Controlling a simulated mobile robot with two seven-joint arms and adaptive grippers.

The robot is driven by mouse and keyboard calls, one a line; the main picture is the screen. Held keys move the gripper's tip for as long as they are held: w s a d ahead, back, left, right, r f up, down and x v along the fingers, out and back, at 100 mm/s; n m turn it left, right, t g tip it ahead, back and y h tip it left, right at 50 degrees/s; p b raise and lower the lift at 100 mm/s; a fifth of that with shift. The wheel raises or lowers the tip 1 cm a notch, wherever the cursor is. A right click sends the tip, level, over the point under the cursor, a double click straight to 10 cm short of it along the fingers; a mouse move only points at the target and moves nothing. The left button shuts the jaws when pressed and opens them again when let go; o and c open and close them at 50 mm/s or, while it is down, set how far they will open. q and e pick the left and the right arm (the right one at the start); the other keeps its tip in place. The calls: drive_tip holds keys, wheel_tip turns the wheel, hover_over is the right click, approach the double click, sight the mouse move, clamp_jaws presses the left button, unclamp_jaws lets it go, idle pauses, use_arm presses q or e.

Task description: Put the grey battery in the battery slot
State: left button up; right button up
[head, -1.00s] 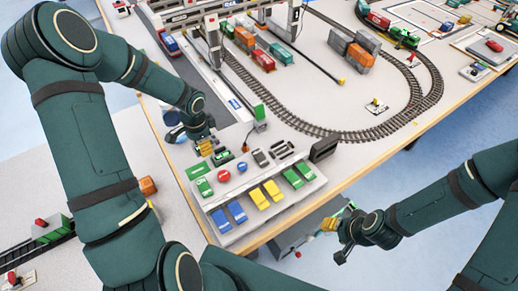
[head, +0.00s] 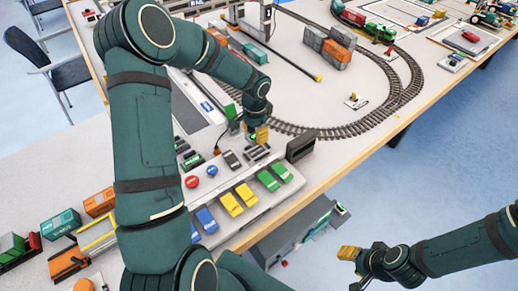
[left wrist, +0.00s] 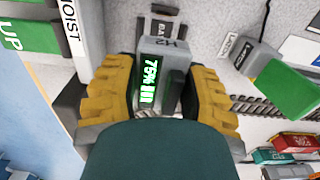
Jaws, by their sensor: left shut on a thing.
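My left gripper (left wrist: 158,95) is shut on the grey battery (left wrist: 170,52), with a yellow-padded finger on each side of it. The battery has a green "75%" display and the marking "H2". In the left wrist view, a dark slot with a partly hidden "BATT" label (left wrist: 160,28) lies just beyond the battery's far end. I cannot tell whether they touch. In the head view my left gripper (head: 258,135) is over the back of the control panel, and its battery is hard to make out. My right gripper (head: 352,264) is open and empty, off the table's front edge.
The control panel (head: 237,221) carries blue, yellow and green switches and round red and blue buttons. A dark box (head: 300,146) stands to the right of my left gripper. Curved track (head: 345,134) runs behind it. Open floor lies beyond the table edge.

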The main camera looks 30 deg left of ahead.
sight(256, 152)
use_arm(q)
wheel_tip(256, 152, down, 7)
drive_tip(key=shift+r+b, duration=0.1)
drive_tip(key=shift+b, duration=0.55)
drive_tip(key=shift+f, duration=0.2)
drive_tip(key=o, duration=1.2)
drive_tip(key=shift+o, duration=0.2)
drive_tip(key=shift+r, duration=0.1)
drive_tip(key=shift+r, duration=0.2)
wheel_tip(256, 152, up, 12)
drive_tip(key=shift+f+p, duration=0.1)
drive_tip(key=shift+p, duration=1.15)
